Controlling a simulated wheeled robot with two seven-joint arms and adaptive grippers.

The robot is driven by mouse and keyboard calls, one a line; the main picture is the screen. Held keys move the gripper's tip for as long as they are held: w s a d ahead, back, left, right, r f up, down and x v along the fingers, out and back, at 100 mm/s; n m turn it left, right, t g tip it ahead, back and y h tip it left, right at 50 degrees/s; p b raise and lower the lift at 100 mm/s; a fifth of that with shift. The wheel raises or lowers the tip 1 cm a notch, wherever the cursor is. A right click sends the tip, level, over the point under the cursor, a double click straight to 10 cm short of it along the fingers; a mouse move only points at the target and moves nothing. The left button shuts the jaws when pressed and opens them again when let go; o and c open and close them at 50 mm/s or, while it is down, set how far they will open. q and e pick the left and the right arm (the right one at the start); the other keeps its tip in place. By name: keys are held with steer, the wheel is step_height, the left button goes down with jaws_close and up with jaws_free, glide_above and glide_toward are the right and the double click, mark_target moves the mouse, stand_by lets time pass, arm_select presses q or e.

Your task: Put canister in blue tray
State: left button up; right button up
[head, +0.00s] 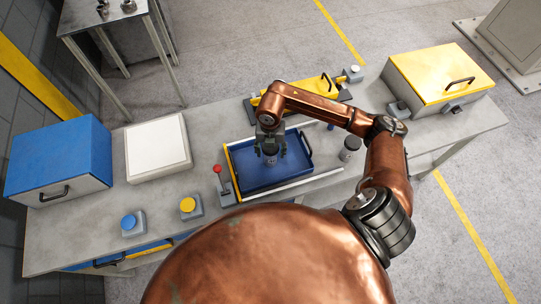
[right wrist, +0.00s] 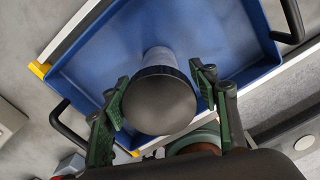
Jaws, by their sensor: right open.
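The blue tray (head: 248,178) lies on the grey workbench, with black side handles and a yellow edge at its left. A grey canister with a dark lid (right wrist: 158,102) stands inside the tray; it also shows in the head view (head: 270,160), partly hidden by my gripper. My right gripper (head: 270,145) is over the tray, its green fingers (right wrist: 160,84) open on either side of the canister with gaps showing. A second dark canister (head: 350,149) stands on the bench right of the tray. My left gripper is not in view.
A red-knobbed lever (head: 220,178) stands close to the tray's left side. A yellow device (head: 315,87) lies behind it. A white box (head: 157,147) and blue box (head: 62,164) stand left; a yellow-lidded box (head: 440,75) stands right. Blue (head: 129,222) and yellow (head: 188,206) buttons sit in front.

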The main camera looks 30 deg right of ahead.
step_height(320, 180, up, 8)
stand_by(0.8)
